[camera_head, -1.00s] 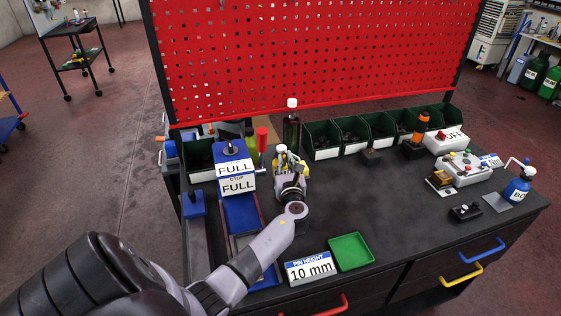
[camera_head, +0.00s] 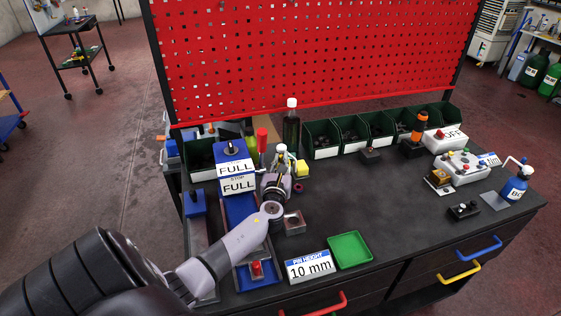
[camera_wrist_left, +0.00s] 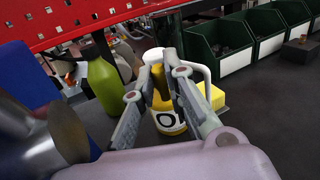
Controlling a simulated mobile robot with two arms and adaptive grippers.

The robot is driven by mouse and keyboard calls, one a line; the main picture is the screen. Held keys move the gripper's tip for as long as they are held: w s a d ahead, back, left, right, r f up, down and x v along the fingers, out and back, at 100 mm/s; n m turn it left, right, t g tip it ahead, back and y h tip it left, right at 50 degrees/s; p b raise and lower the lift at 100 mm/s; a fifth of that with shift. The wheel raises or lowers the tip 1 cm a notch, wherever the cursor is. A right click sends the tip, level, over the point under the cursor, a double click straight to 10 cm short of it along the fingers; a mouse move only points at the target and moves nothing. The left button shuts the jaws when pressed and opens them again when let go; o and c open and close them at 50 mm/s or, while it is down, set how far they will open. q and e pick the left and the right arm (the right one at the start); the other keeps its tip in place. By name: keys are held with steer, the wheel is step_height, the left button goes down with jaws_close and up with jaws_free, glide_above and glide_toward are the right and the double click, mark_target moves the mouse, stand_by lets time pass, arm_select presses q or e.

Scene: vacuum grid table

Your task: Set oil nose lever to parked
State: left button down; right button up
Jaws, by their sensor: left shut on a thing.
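A yellow oil bottle (camera_wrist_left: 164,100) with a white top and a label showing "O" stands upright in the left wrist view. A white curved tube (camera_wrist_left: 207,82) runs down its right side. In the head view only its white top (camera_head: 281,150) shows clearly, above my left gripper (camera_head: 278,178). In the left wrist view my left gripper (camera_wrist_left: 160,78) has a finger on each side of the bottle and is shut on it. I cannot tell which part is the nose lever; its position is not readable. My right gripper is not in view.
A yellow block (camera_head: 302,168) is right of the bottle. A green bottle (camera_wrist_left: 104,82) and dark bottle (camera_head: 291,127) stand close by. A blue FULL stand (camera_head: 231,150) is left. A metal block (camera_head: 293,222) sits below the gripper.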

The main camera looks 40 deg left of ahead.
arm_select(q)
steer(key=c, duration=2)
jaws_free()
steer(key=shift+w+r, duration=0.15)
steer(key=shift+r, duration=0.1)
steer(key=shift+o, duration=0.5)
steer(key=shift+f, duration=0.2)
steer(key=v, duration=1.2)
steer(key=shift+c, duration=0.5)
